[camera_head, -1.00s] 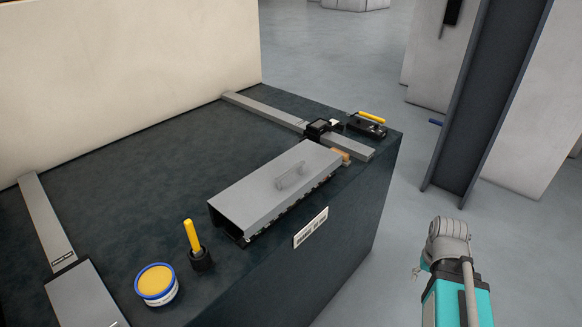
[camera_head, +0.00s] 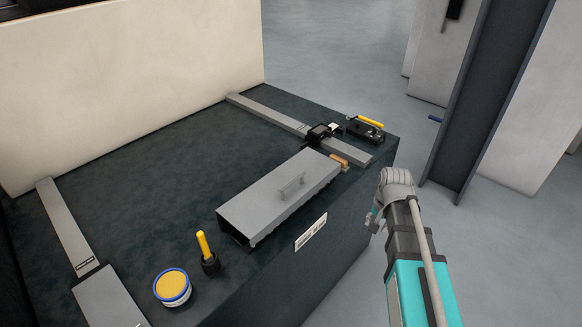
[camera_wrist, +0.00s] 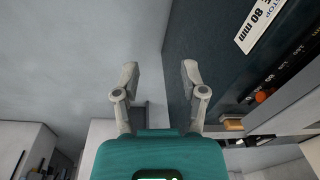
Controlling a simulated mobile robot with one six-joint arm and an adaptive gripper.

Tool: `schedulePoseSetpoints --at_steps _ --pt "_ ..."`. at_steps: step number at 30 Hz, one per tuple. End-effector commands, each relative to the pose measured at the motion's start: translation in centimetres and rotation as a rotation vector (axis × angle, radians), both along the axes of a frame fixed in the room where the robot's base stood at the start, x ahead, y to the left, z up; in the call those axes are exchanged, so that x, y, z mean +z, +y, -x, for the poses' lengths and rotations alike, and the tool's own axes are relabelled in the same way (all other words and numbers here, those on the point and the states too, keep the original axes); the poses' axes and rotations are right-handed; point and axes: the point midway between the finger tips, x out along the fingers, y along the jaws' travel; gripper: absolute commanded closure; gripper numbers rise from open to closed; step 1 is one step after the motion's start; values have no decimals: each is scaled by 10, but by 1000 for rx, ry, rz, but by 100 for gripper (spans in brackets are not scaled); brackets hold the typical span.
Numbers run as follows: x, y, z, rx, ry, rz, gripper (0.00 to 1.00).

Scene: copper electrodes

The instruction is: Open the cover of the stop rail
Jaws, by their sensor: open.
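In the wrist view, part of the cover's underside edge (camera_wrist: 290,112) shows at the right. My gripper (camera_wrist: 157,70) is open and empty, with its two fingers apart in the wrist view. In the head view my arm is right of the bench, apart from the cover, and the fingertips are mostly hidden there.
A white label (camera_head: 311,232) is on the bench front. A blue-rimmed tin (camera_head: 172,287) and a yellow-handled tool (camera_head: 205,250) stand left of the cover. A black device with a yellow handle (camera_head: 366,127) lies at the back right. A dark column (camera_head: 484,100) stands behind my arm.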

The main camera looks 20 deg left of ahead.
Motion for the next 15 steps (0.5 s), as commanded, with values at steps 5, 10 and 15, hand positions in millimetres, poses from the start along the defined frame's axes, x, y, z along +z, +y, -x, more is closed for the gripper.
schedulePoseSetpoints --at_steps 5,10,15 --pt "46 54 -24 -44 -8 -25 45" --pt "80 105 -39 -89 -11 -52 45" --pt "114 159 -50 -136 -9 -78 45"
